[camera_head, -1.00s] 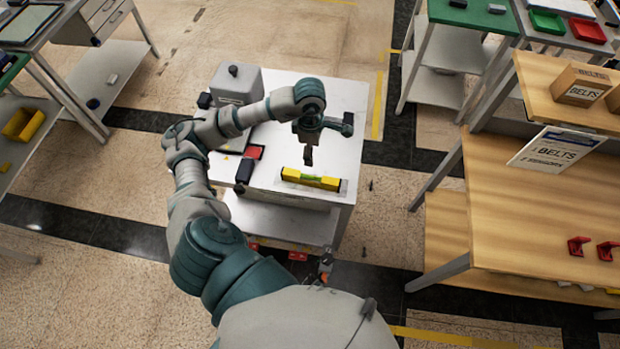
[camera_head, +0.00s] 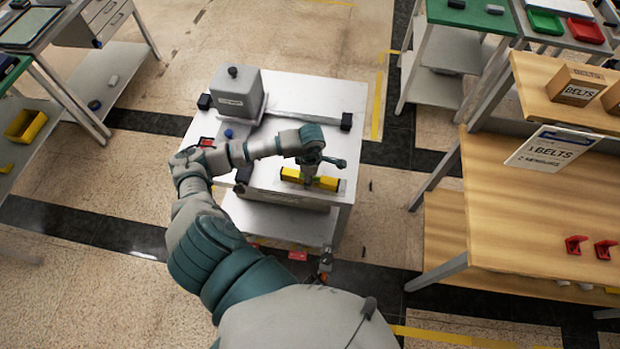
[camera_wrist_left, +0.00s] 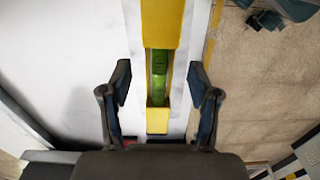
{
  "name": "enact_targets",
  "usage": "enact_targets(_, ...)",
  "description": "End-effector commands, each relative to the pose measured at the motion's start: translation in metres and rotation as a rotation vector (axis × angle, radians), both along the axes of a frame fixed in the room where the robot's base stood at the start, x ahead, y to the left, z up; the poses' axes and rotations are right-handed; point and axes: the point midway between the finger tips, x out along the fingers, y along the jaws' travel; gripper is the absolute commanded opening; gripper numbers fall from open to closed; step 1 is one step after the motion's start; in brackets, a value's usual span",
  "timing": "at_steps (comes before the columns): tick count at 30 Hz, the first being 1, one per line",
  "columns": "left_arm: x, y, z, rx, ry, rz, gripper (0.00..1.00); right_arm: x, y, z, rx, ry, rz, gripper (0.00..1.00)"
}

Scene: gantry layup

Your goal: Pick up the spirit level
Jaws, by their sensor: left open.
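The yellow spirit level (camera_head: 326,183) lies flat near the front edge of the white table (camera_head: 345,93). In the left wrist view the level (camera_wrist_left: 161,22) runs up and down the picture, with its green vial (camera_wrist_left: 159,75) in a gap between yellow parts. My left gripper (camera_head: 309,178) is right over the level's middle. In the left wrist view its two fingers (camera_wrist_left: 160,95) stand apart, one on each side of the level, with clear space between each finger and the level. My right gripper does not show clearly in any view.
A grey box-shaped device (camera_head: 236,95) stands at the table's back left. A small blue knob (camera_head: 228,133) and dark blocks lie on the left part of the table. A wooden bench (camera_head: 540,215) stands to the right, with floor between.

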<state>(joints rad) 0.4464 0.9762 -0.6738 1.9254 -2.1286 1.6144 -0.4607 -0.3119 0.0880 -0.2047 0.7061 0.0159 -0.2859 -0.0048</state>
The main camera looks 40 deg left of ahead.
Motion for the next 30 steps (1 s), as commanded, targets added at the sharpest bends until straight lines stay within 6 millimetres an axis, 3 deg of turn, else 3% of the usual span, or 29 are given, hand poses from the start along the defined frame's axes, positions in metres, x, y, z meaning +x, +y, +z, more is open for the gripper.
enact_targets(4,-0.001,0.003,-0.015,-0.002,0.001,0.0,0.61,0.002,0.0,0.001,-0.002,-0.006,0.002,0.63)
enact_targets(11,0.0,0.004,-0.016,-0.002,-0.001,0.0,0.61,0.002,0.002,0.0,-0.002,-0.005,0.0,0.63)
enact_targets(18,0.0,0.003,-0.016,-0.001,0.0,0.0,0.01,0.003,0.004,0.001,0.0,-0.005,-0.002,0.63)
enact_targets(26,0.0,0.001,-0.014,0.0,-0.002,0.0,0.0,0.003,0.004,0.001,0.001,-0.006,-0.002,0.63)
enact_targets(30,0.001,0.003,-0.004,-0.001,-0.005,0.0,0.0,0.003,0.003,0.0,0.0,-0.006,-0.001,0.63)
